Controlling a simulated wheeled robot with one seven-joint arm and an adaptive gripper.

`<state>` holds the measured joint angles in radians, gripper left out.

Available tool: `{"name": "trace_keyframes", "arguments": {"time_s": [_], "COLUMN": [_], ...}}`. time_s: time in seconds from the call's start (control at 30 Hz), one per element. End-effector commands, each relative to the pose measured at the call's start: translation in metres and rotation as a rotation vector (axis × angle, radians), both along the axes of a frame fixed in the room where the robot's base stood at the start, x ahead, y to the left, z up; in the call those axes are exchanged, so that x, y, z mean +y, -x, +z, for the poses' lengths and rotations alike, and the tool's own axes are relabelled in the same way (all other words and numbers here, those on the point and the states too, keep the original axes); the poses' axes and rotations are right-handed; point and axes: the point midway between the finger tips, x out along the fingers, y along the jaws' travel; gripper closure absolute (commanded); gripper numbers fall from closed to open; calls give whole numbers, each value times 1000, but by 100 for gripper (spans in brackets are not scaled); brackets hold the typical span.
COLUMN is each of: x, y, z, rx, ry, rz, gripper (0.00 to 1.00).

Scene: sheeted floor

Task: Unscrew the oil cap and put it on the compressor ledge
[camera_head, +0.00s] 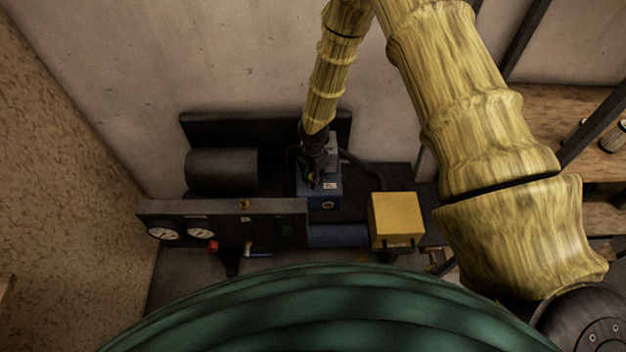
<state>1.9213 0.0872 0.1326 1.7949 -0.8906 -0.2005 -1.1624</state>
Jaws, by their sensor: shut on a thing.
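My gripper (316,182), small and dark at the end of my yellow arm, points down onto the blue pump block (325,201) of the compressor. Its fingers are shut at the top of the block, where the oil cap is hidden by them. I cannot make out the cap's outline, or whether it is still seated or lifted. The compressor ledge seems to be the dark flat strip (190,208) above the gauge panel, to the left of the block.
Two white gauges (200,232), a red knob (212,246) and a small orange fitting (244,204) sit on the panel. A dark cylinder (222,171) lies behind it. A yellow box (397,217) is right of the block. Wooden shelves (590,130) stand at right.

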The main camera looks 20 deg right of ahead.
Motion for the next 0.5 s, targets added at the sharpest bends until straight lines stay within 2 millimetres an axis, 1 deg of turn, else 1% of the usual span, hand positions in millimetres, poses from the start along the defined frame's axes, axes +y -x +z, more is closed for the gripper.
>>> {"name": "trace_keyframes", "arguments": {"time_s": [0.5], "x": [0], "y": [0], "z": [12], "rx": [0], "ry": [0], "rz": [0], "gripper": [100]}}
